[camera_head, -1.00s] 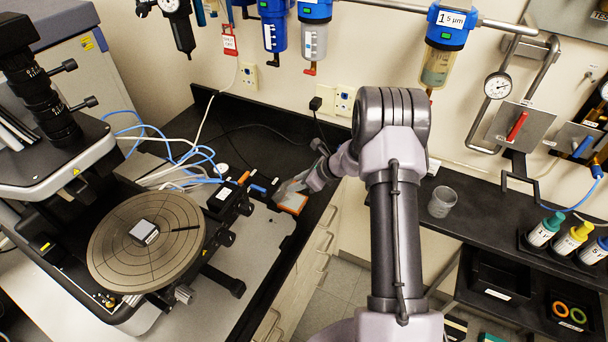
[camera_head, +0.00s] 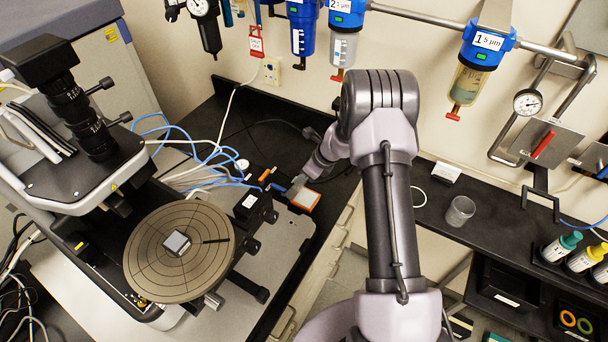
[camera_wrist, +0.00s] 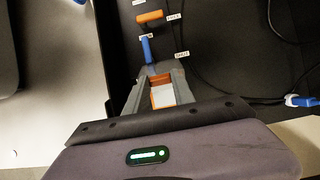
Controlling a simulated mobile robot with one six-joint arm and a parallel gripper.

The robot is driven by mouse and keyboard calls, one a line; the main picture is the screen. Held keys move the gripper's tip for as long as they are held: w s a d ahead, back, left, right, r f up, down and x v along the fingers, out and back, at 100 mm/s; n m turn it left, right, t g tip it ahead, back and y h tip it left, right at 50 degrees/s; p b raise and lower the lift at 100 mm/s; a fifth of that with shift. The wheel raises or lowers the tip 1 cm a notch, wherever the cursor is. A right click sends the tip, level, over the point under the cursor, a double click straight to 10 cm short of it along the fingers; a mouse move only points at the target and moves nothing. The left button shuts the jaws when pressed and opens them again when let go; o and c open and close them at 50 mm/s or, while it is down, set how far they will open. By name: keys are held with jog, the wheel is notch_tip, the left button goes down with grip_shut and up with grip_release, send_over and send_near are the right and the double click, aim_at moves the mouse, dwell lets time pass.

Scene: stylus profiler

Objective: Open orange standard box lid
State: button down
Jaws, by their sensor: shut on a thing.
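The orange standard box (camera_head: 305,199) sits on the black bench right of the profiler stage, its orange edge and a pale top showing. In the wrist view, the orange box (camera_wrist: 153,81) shows an orange rim around a white area, between the grey fingers. My gripper (camera_head: 298,186) is at the box's far left edge in the head view and is shut on it, seemingly at the lid. It also shows in the wrist view (camera_wrist: 162,92). The fingers cover the contact, so I cannot tell whether the lid is raised.
Small labelled orange (camera_wrist: 150,17) and blue (camera_wrist: 146,48) pieces lie just beyond the box. The profiler with its round stage (camera_head: 150,250) stands to the left, with cables behind. A clear beaker (camera_head: 460,211) stands on the right-hand bench.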

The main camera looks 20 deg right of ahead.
dwell(0.8)
jog(key=c, duration=1)
grip_release()
jog(key=shift+w+a, duration=0.1)
jog(key=shift+c, duration=0.2)
jog(key=shift+r, duration=0.1)
jog(key=p+v, duration=0.1)
jog(key=v, duration=1.6)
jog(key=shift+r, duration=0.2)
